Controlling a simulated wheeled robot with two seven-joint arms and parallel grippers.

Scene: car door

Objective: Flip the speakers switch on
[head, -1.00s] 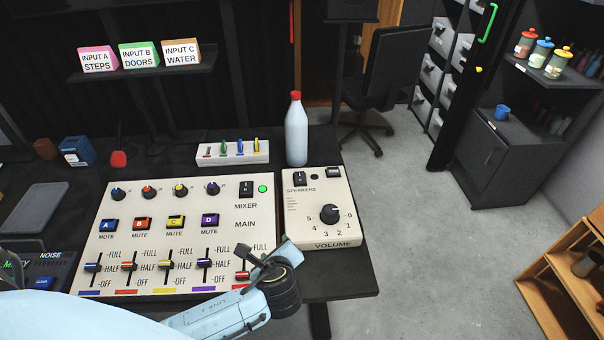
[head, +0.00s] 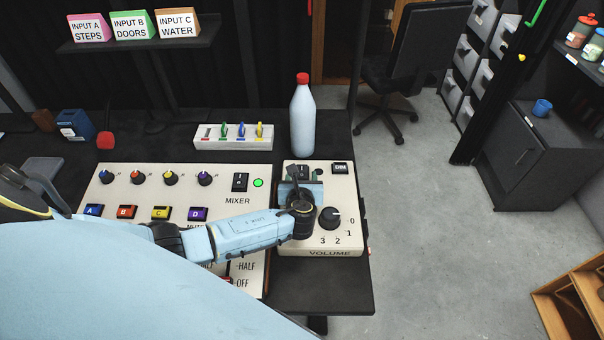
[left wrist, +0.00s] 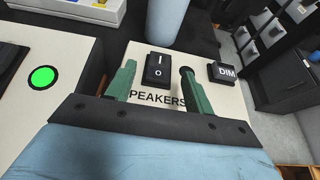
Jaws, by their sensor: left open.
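The speakers switch (head: 303,170) is a black rocker on the cream volume panel (head: 345,235). In the left wrist view the switch (left wrist: 157,71) shows I at the top and O below; which side is pressed is hard to tell. The round lamp (head: 319,173) beside it looks dark. My left gripper (head: 301,184) is over the panel at the switch. In the left wrist view the green fingers of my left gripper (left wrist: 156,75) are open, one on each side of the switch, with nothing held. Contact cannot be told. My right gripper is not in view.
A DIM button (head: 340,168) and the volume knob (head: 330,217) are close by on the panel. A white bottle with a red cap (head: 302,122) stands just behind it. The mixer (head: 130,185), with a green lamp lit, lies to the left.

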